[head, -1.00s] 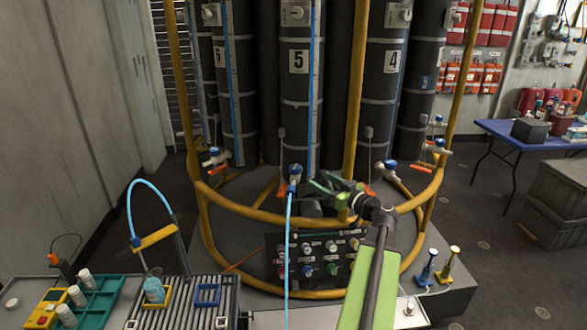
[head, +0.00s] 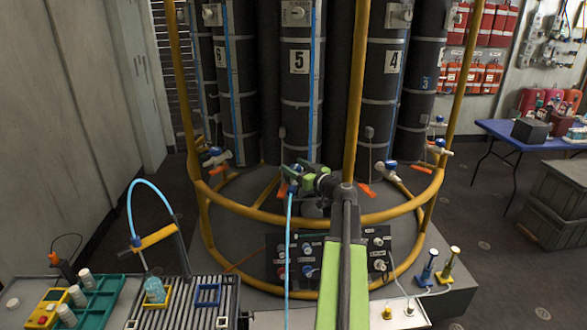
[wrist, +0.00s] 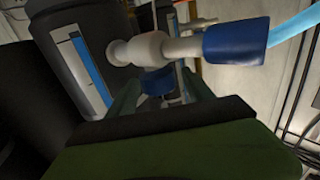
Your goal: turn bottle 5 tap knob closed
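Bottle 5 (head: 297,100) is a tall dark cylinder with a white "5" label, standing upright in the rack's middle. Its tap sits low at its front, mostly hidden by my gripper (head: 290,172) in the head view. In the wrist view the tap's white body (wrist: 150,48) ends at the right in a blue sleeve (wrist: 235,41) with a light blue hose. A blue tap knob (wrist: 157,82) shows below the white body. My gripper's green fingers (wrist: 160,92) stand on either side of this knob, apart, with gaps seeming to show; contact is not clear.
A yellow rail (head: 395,212) rings the bottles, with an upright yellow post (head: 357,90) right beside my arm. A blue hose (head: 288,245) hangs down from the tap, in front of a dark valve panel (head: 275,262). Neighbouring taps (head: 390,167) stand on both sides.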

